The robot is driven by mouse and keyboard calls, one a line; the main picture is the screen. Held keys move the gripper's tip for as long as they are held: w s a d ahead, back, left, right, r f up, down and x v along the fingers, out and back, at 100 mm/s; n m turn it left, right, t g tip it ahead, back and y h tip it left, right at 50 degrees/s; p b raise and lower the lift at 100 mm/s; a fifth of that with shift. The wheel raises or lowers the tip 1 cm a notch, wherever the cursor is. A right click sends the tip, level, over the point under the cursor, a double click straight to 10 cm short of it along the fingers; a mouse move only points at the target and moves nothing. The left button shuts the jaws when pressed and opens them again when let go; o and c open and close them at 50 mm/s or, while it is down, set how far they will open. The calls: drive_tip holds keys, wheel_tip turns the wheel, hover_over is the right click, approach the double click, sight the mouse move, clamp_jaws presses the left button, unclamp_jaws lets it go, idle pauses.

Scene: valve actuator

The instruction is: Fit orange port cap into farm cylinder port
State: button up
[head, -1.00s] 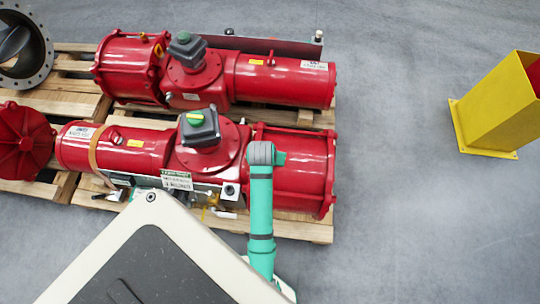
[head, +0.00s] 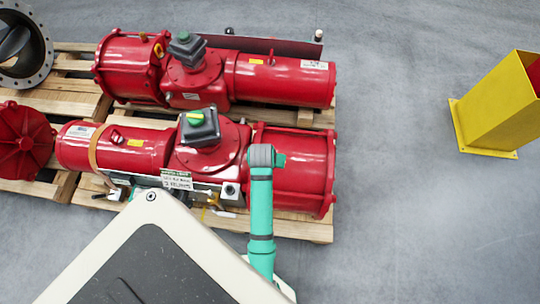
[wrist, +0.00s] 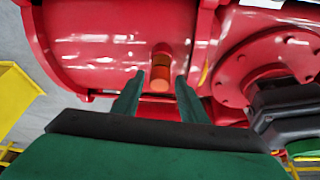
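In the wrist view, the orange port cap (wrist: 160,79) is at the side of the red farm cylinder (wrist: 100,38). It sits against or in a round fitting (wrist: 162,53), and I cannot tell how deeply it is seated. My gripper (wrist: 160,78) has its two dark green fingers spread, one on each side of the cap. A gap shows between each finger and the cap. The port opening itself is hidden. In the head view my arm reaches over the front actuator's right cylinder (head: 290,165), and my gripper and the cap cannot be made out.
Two red valve actuators lie on wooden pallets (head: 290,232); the rear one (head: 285,80) is parallel. A green-topped indicator box (head: 198,125) stands on the front one. A yellow post (head: 490,105) stands at right, with clear grey floor between.

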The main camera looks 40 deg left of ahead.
drive_tip(key=shift+o, duration=0.3)
drive_tip(key=shift+r, duration=0.1)
drive_tip(key=v, duration=1)
drive_tip(key=shift+r, duration=0.25)
drive_tip(key=shift+s+d, duration=0.15)
drive_tip(key=s+d+f+m+t+y, duration=0.1)
drive_tip(key=s+d+t, duration=0.2)
drive_tip(key=d, duration=0.5)
drive_tip(key=s+d+f+m+t, duration=0.1)
drive_tip(key=s+d+f+t, duration=0.1)
drive_tip(key=d, duration=0.7)
drive_tip(key=s+d+r+m+t+h, duration=0.2)
drive_tip(key=s+d+r+t, duration=0.4)
drive_tip(key=s+r, duration=0.6)
wheel_tip(320, 180, up, 3)
drive_tip(key=d+m, duration=0.1)
drive_tip(key=d, duration=0.1)
drive_tip(key=shift+s+d+h, duration=0.35)
drive_tip(key=shift+d+h, duration=0.05)
